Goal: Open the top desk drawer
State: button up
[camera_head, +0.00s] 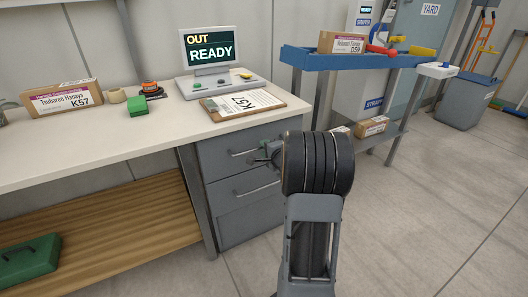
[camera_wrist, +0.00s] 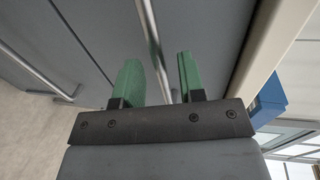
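The top drawer (camera_head: 225,155) is the upper grey front under the right end of the desk, and it looks shut. Its silver bar handle (camera_head: 241,153) shows at the left of my gripper (camera_head: 264,153), which reaches the drawer front. The wrist hides part of the gripper in the head view. In the wrist view, my gripper's two green fingers (camera_wrist: 158,62) stand apart. The top handle (camera_wrist: 151,35) runs through the gap between them, with space visible on both sides. I cannot tell how deep the bar sits between the fingers.
The lower drawer (camera_head: 240,206) is shut below, with its own handle (camera_wrist: 50,82) at left in the wrist view. The desk top (camera_head: 100,132) overhangs the drawers and holds a clipboard (camera_head: 240,103).

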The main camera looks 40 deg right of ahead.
jog(key=shift+x, duration=0.95)
grip_shut()
